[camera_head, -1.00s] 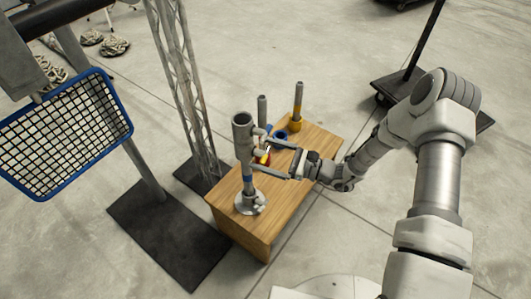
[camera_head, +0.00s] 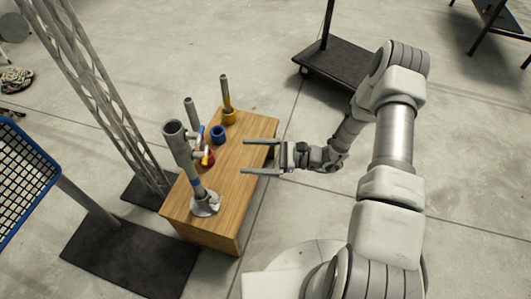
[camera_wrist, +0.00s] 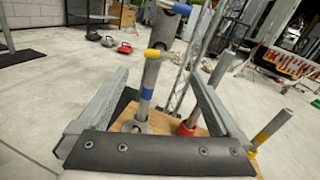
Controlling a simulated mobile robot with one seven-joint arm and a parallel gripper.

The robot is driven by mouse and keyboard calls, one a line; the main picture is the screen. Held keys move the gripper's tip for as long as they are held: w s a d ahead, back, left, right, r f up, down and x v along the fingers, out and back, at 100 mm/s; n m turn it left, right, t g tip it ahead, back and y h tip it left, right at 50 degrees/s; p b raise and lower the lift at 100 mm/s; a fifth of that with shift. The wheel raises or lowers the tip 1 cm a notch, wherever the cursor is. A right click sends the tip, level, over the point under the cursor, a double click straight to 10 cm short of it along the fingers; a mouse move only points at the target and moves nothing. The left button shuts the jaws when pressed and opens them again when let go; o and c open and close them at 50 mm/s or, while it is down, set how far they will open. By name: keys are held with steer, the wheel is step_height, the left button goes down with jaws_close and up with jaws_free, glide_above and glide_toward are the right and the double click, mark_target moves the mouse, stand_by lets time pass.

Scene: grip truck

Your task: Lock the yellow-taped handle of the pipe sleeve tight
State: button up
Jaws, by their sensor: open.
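The grey pipe sleeve (camera_head: 176,140) sits upright on a stand with a round flanged base (camera_head: 205,206) at the table's near left. Its yellow-taped handle (camera_head: 206,157) sticks out to the right. In the wrist view the yellow-taped handle (camera_wrist: 152,54) shows above a blue band (camera_wrist: 147,94) on the post. My gripper (camera_head: 244,157) is open and empty, to the right of the handle and apart from it. In the wrist view, the fingers of my gripper (camera_wrist: 157,76) spread on both sides of the post, which stands ahead of them. I cannot tell how tight the handle is.
A lattice truss (camera_head: 105,95) stands to the left. A dark wheeled base (camera_head: 338,62) stands behind on the floor.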

steer(key=d, duration=0.4)
steer(key=shift+s, duration=0.25)
steer(key=s+d+r+n+t+h, duration=0.1)
steer(key=s+d+r+n+h, duration=0.2)
steer(key=s+r+n+h, duration=0.55)
steer(key=s+d+r+n+t+h, duration=0.1)
steer(key=s+d+r+n+h, duration=0.2)
steer(key=r, duration=1)
steer(key=s+d+r+n+t+h, duration=0.1)
steer(key=s+d+r+n+h, duration=0.35)
steer(key=r, duration=0.65)
step_height(320, 180, up, 19)
steer(key=s+a+n+h+p, duration=0.1)
steer(key=p, duration=1.7)
steer(key=shift+f+n+h+p, duration=0.2)
steer(key=shift+n+h+p, duration=0.1)
steer(key=shift+h+p, duration=0.1)
